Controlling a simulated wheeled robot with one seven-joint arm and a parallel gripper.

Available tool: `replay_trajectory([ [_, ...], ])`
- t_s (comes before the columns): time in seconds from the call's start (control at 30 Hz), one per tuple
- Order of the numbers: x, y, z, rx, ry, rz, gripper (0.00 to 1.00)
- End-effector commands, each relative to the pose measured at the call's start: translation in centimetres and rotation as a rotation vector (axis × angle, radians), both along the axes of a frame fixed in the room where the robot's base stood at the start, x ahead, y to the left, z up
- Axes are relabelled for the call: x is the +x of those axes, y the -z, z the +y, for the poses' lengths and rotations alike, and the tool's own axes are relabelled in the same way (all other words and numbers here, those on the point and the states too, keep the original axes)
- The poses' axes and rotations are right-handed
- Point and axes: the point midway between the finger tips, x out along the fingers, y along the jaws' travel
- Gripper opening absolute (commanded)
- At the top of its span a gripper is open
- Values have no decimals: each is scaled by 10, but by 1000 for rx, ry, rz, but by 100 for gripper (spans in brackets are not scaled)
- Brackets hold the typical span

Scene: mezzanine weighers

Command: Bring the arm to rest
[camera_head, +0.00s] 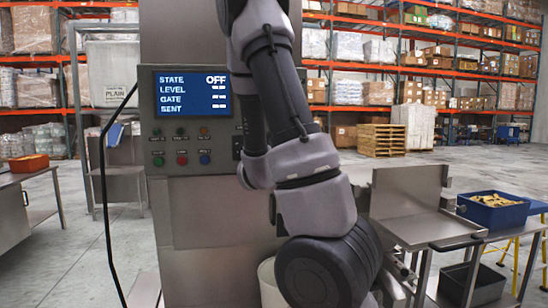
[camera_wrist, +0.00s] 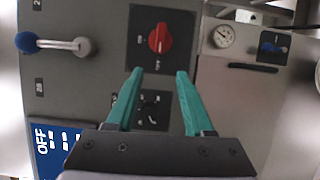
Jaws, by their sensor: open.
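My gripper (camera_wrist: 160,98) shows in the wrist view with its two green fingers apart and nothing between them. It faces a grey panel (camera_wrist: 105,20) with a red rotary knob (camera_wrist: 159,38) just beyond the fingertips and a black dial (camera_wrist: 150,108) between the fingers. I cannot tell the gap to the panel, but no contact shows. In the head view my arm crosses the middle of the picture in front of the steel machine (camera_head: 215,215); my gripper is out of that view.
The machine's screen (camera_head: 193,93) reads STATE OFF, with buttons below it. A steel chute table (camera_head: 410,230) and a blue bin (camera_head: 493,212) stand right. A bench (camera_head: 20,215) stands left. Open floor lies behind.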

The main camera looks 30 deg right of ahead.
Motion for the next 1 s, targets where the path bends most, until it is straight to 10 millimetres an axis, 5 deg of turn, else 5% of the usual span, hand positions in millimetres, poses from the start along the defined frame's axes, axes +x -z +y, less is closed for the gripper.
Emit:
replay_trajectory([
  [0.47, 0, 0, 1, 68, -8, -19, 52],
  [0.67, -1, 0, 27, 554, -64, -125, 52],
  [0.87, -23, -20, 93, 1159, -116, -163, 52],
  [1.0, -61, -43, 142, 1494, -94, -112, 52],
])
